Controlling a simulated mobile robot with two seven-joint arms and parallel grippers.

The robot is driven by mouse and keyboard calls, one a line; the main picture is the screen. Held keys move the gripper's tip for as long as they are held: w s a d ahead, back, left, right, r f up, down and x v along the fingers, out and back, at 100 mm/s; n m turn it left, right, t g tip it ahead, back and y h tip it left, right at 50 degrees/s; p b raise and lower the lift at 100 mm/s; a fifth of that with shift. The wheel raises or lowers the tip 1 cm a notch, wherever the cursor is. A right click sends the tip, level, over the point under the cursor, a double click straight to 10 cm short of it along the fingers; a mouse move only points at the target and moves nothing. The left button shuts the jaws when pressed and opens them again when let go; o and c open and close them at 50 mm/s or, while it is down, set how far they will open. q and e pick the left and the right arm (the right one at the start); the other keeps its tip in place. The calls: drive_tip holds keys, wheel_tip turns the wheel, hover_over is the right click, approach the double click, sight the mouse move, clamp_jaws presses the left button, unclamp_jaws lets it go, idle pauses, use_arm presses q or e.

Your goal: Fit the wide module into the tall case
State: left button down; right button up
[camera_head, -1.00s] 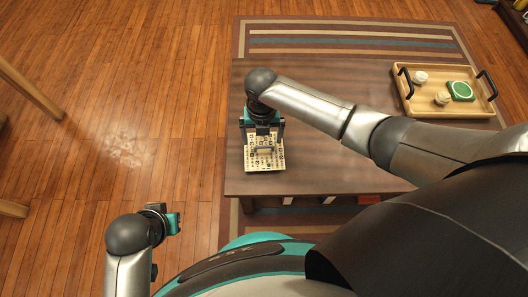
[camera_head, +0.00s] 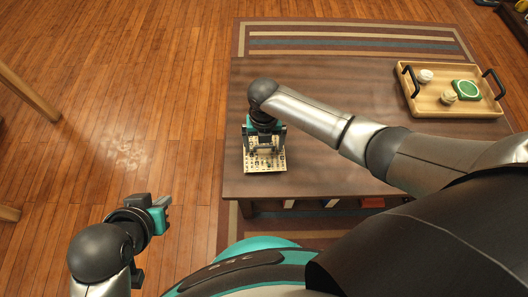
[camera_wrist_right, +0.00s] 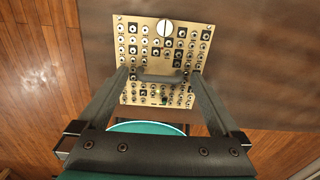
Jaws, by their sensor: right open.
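A cream panel (camera_head: 265,166) with several knobs and sockets lies near the left front corner of the table. The right wrist view shows it face-on (camera_wrist_right: 165,48), with one large white knob and a dark grey bar handle. I cannot tell whether this is the wide module alone or a case with modules. My right gripper (camera_head: 265,147) is over the panel and open. In the wrist view its fingers (camera_wrist_right: 159,75) stand on either side of the bar handle; contact is unclear. My left gripper (camera_head: 163,212) is over the floor, away from the table; its jaw gap is unclear.
The dark table (camera_head: 330,85) is bare behind my right arm. Its left edge is close to the panel.

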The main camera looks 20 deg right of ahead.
clamp_jaws()
idle(0.8)
